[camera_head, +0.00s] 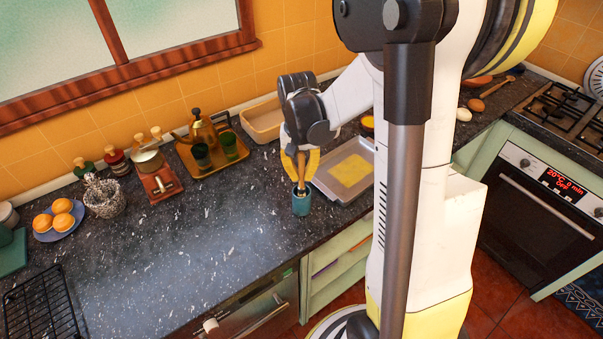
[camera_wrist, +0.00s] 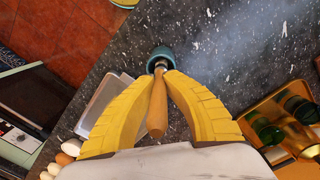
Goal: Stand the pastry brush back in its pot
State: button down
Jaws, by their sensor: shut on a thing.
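The pastry brush (camera_head: 301,170) has a wooden handle and is roughly upright. The teal pot (camera_head: 301,205) stands on the dark counter near its front edge, directly below my gripper (camera_head: 301,178). My gripper has yellow fingers and is shut on the brush. In the wrist view, the fingers (camera_wrist: 160,77) close around the brush (camera_wrist: 157,108) near its metal collar. The collar meets the mouth of the pot (camera_wrist: 160,56). The bristles are hidden, so I cannot tell how deep they sit.
A grey baking tray (camera_head: 325,183) with a yellow sheet lies close on the right. A brass tray (camera_head: 205,172) with a kettle and green glasses stands at the back left. The counter left of the teal pot is clear.

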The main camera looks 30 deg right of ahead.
jog(key=shift+f, duration=0.3)
jog(key=c, duration=1.5)
grip_release()
notch_tip(320, 180, up, 12)
jog(key=shift+w+a+r, duration=0.1)
jog(key=shift+w+a, duration=0.05)
